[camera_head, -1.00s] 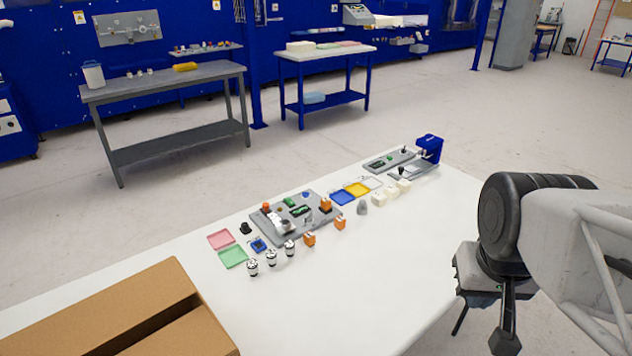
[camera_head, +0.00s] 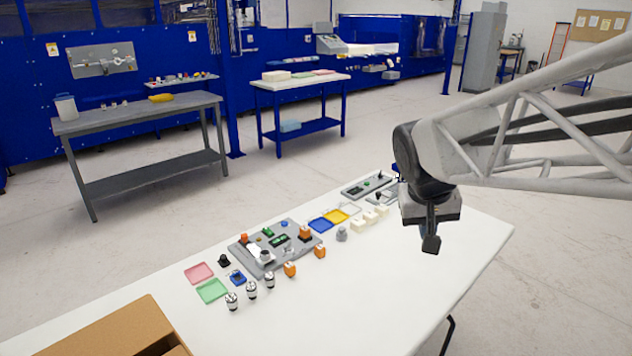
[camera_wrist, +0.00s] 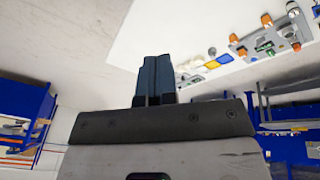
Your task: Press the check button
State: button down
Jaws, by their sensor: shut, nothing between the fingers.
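My gripper (camera_head: 431,243) hangs over the right part of the white table, above its surface, pointing down and touching nothing. Its two dark fingers (camera_wrist: 153,78) are together and empty in the wrist view. A grey panel (camera_head: 355,191) with a small green part and a black knob lies at the table's far end, left of my gripper. A second grey board (camera_head: 242,255) carries green, blue, orange and black parts. The check button is too small to identify on either. The blue fixture beside the far panel is mostly hidden behind my arm.
The white table (camera_head: 370,290) is clear at front right. Blue and yellow trays (camera_head: 341,215), cream blocks (camera_head: 370,218) and a grey knob-like piece (camera_head: 341,234) lie between the boards. Orange blocks (camera_head: 290,269) and silver cylinders (camera_head: 251,290) stand nearer, with a cardboard box (camera_head: 120,325) front left.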

jog(key=w+a+h, duration=0.1)
jog(key=w+a, duration=0.2)
jog(key=w, duration=0.6)
jog(key=w+a+h, duration=0.1)
jog(key=w+a, duration=0.1)
jog(key=w, duration=0.7)
jog(key=n+t+h, duration=0.1)
jog(key=n+t, duration=0.2)
jog(key=t, duration=0.2)
send_over(283, 222)
notch_tip(283, 222, down, 27)
jog(key=shift+s, duration=0.15)
jog(key=shift+f, duration=4.35)
jog(key=shift+f, duration=0.4)
